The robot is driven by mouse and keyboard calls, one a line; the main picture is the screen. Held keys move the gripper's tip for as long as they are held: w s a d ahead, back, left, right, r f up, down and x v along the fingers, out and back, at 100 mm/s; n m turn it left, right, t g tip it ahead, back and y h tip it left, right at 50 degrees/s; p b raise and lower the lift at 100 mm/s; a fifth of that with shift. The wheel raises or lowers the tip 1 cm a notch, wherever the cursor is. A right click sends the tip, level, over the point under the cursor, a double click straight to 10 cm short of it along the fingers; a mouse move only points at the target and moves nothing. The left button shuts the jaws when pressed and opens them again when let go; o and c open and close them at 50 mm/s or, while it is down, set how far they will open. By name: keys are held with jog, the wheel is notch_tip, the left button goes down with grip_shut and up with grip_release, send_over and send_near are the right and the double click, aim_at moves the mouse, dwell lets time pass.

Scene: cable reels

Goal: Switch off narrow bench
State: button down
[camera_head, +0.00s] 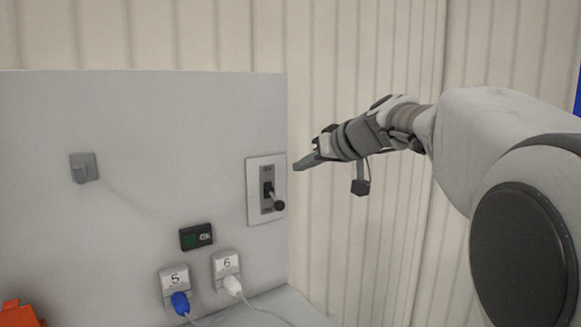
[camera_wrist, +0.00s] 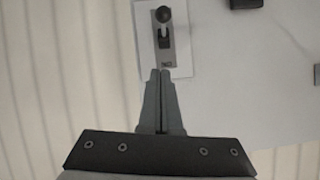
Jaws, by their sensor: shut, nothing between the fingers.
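A lever switch (camera_head: 267,190) is mounted on a pale plate near the right edge of the grey panel (camera_head: 130,125). Its black knob (camera_head: 279,206) sits at the low end of the plate and sticks out from the panel. My gripper (camera_head: 297,166) is just right of the plate's upper part, with its fingers shut and empty. In the wrist view the switch knob (camera_wrist: 162,14) is at the top, and my shut fingertips (camera_wrist: 160,72) point at the end of the plate. I cannot tell whether they touch it. The small labels on the plate are not readable.
Below are sockets marked 5 (camera_head: 174,281) and 6 (camera_head: 226,264), with a blue plug (camera_head: 180,302) and a white plug (camera_head: 232,286). A small dark display (camera_head: 196,236) is above them. A grey hook (camera_head: 84,167) is at left. An orange object (camera_head: 20,314) shows at lower left.

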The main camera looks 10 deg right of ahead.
jog(key=s+d, duration=0.2)
jog(key=s, duration=0.3)
jog(key=shift+s+d, duration=0.3)
jog(key=shift+s, duration=0.05)
jog(key=s+a+f+m+g+h, duration=0.1)
jog(key=s+a+f+g+h, duration=0.2)
jog(key=s+f, duration=0.9)
jog(key=s+a+f+m+g+h, duration=0.1)
jog(key=s+a+f+g+h, duration=0.15)
jog(key=s+f, duration=0.9)
jog(key=s+r+p, duration=0.3)
jog(key=r+p, duration=1)
jog(key=r, duration=0.2)
jog(key=shift+r+m, duration=0.15)
jog(key=shift+m, duration=0.15)
